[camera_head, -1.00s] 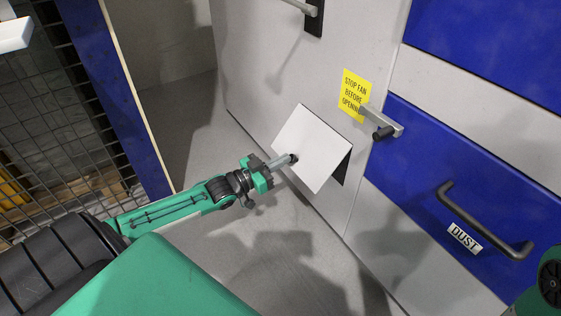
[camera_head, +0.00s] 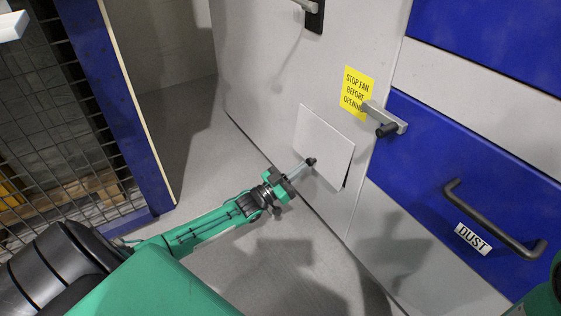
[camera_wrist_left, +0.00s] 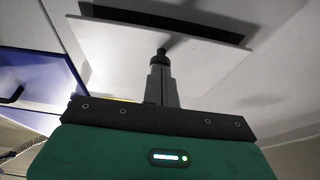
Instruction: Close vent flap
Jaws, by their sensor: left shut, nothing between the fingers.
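The white square vent flap (camera_head: 327,142) is on the lower part of the grey cabinet front. It is tilted only slightly out, with a narrow dark gap at its lower right edge. A small dark knob (camera_head: 311,161) sits near its lower left edge. My left gripper (camera_head: 303,167) is shut, with its fingertips at the knob, touching it or very close. In the left wrist view the flap (camera_wrist_left: 110,45) fills the upper part, the dark knob (camera_wrist_left: 161,55) sits at the closed fingertips, and a dark opening shows along the flap's far edge. My right gripper is not in view.
A yellow sign (camera_head: 355,91) and a grey latch handle (camera_head: 384,118) are right of the flap. A blue drawer (camera_head: 420,150) with a dark handle (camera_head: 490,222) and a DUST label (camera_head: 473,238) is further right. A mesh panel with a blue post (camera_head: 125,110) stands left. Grey floor lies below.

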